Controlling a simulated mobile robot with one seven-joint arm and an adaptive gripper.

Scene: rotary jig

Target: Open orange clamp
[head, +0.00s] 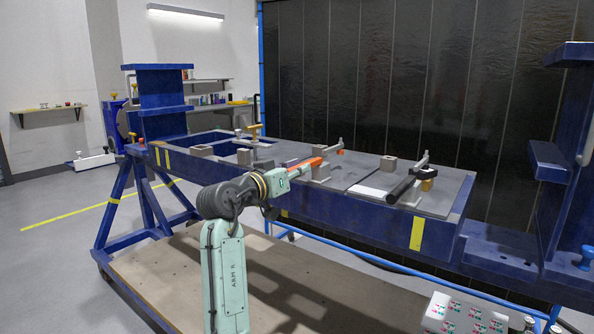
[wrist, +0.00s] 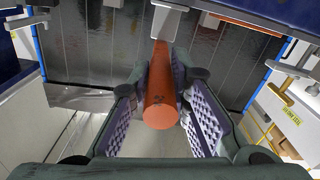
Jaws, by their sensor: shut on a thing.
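The orange clamp handle (head: 307,165) lies nearly flat above the middle of the jig table in the head view, next to its grey metal clamp parts (head: 321,174). In the wrist view the orange handle (wrist: 160,100) is a long round bar running away between the two fingers, its near end facing the camera. My gripper (head: 290,171) reaches in from the front left and is shut on the handle. In the wrist view, the padded fingers of my gripper (wrist: 170,78) flank the bar on both sides. The handle's far end is partly hidden by a grey block.
A clamp with a black handle (head: 401,188) stands at the right of the blue jig table (head: 350,221). A clamp with a yellow handle (head: 255,127) stands at the left. Blue uprights (head: 162,92) rise at the ends. A control panel (head: 470,315) is at the lower right.

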